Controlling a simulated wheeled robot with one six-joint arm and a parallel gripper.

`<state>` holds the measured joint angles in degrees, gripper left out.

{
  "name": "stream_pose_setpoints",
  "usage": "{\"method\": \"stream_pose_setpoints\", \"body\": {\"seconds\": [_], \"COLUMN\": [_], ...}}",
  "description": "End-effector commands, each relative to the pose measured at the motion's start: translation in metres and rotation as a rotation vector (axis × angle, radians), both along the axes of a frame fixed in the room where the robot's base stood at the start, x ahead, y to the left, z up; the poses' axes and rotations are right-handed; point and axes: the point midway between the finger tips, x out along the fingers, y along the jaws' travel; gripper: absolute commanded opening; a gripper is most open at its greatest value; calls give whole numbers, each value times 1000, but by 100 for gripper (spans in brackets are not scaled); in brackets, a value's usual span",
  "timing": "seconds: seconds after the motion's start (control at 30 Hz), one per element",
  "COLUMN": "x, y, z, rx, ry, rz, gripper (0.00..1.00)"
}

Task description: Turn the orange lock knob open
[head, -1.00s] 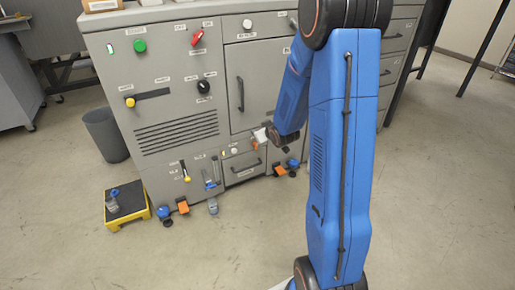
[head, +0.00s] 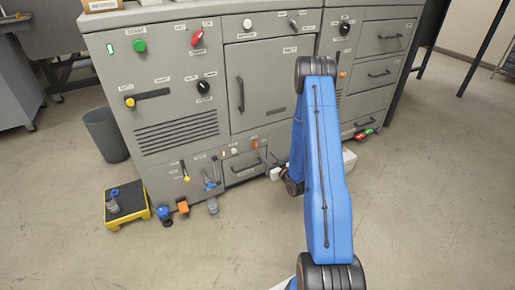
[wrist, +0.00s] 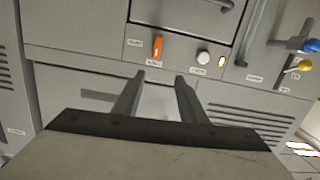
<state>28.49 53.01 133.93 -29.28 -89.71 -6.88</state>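The orange lock knob (wrist: 158,48) is on the grey machine's low front panel, upright in the wrist view, with a small label beneath it. It also shows in the head view (head: 255,143), above and right of a small drawer. My gripper (wrist: 161,78) is open and empty. Its two dark fingertips are apart, below the knob in the wrist view, with the knob above the gap between them. No contact shows. In the head view my gripper's pale body (head: 275,173) is low in front of the panel, partly hidden by my arm.
A white round button (wrist: 203,58) and a lit indicator (wrist: 222,61) sit beside the knob. Blue and yellow levers (wrist: 303,66) stick out at the right in the wrist view. A yellow step (head: 127,207) and orange pedal (head: 183,207) are at floor level. Open floor lies in front.

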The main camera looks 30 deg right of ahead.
Motion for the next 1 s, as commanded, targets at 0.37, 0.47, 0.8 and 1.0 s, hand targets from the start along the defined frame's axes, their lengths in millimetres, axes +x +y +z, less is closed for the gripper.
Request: {"method": "stream_pose_setpoints", "body": {"seconds": [0.37, 0.47, 0.8, 1.0], "x": [-28, -26, 22, 58], "y": [-10, -10, -9, -9], "z": [-40, -41, -40, -40], "rx": [60, 62, 59, 59], "ry": [-105, -111, -113, -113], "rz": [-20, -21, -18, -19], "gripper": [38, 38, 38, 38]}}
